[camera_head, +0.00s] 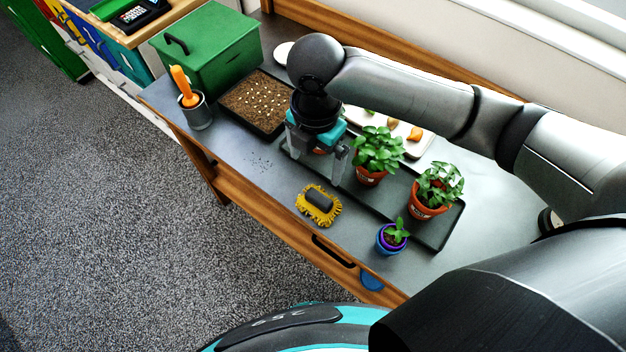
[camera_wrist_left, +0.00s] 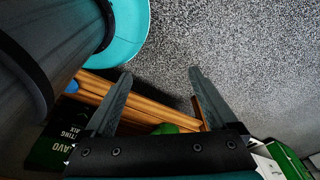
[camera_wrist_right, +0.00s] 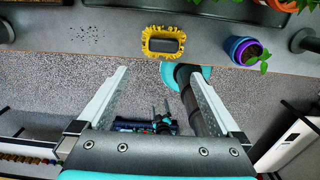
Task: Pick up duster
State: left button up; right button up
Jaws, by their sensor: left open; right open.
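The duster (camera_head: 318,204) has a dark grey body with a yellow fringe. It lies on the grey bench top (camera_head: 258,184) near the front edge. In the right wrist view the duster (camera_wrist_right: 163,44) shows just beyond the fingertips, between their lines. My right gripper (camera_head: 316,170) is open and empty, above the bench and behind the duster in the head view; it also shows in the right wrist view (camera_wrist_right: 160,78). My left gripper (camera_wrist_left: 162,75) is open and empty in the left wrist view, away from the duster.
A dark tray (camera_head: 440,238) holds potted plants right of the duster. A small purple pot (camera_head: 388,240) stands near the front edge. A seed tray (camera_head: 262,130), a grey cup (camera_head: 197,113) and a green box (camera_head: 208,50) stand left. Dark crumbs (camera_head: 260,164) lie left of the duster.

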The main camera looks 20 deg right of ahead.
jog(key=b, duration=0.1)
send_over(319, 198)
jog(key=f, duration=0.7)
jog(key=shift+s+a, duration=0.15)
jog(key=shift+a, duration=0.25)
jog(key=f, duration=0.4)
jog(key=shift+d, duration=0.2)
jog(key=f, duration=0.1)
jog(key=f+b, duration=0.1)
jog(key=f, duration=0.1)
jog(key=shift+d+f, duration=0.2)
jog(key=shift+f, duration=0.05)
jog(key=shift+w+f, duration=0.2)
jog(key=shift+f, duration=0.05)
pick_arm(q)
jog(key=shift+g, duration=0.4)
jog(key=s, duration=0.1)
jog(key=s+f, duration=0.1)
jog(key=s, duration=0.1)
jog(key=s+f, duration=0.1)
jog(key=s, duration=0.1)
jog(key=shift+a+f, duration=0.15)
jog(key=shift+f, duration=0.1)
pick_arm(e)
jog(key=shift+c, duration=0.2)
jog(key=shift+r, duration=0.1)
jog(key=c, duration=1.1)
jog(key=shift+c, duration=0.2)
jog(key=shift+r, duration=0.1)
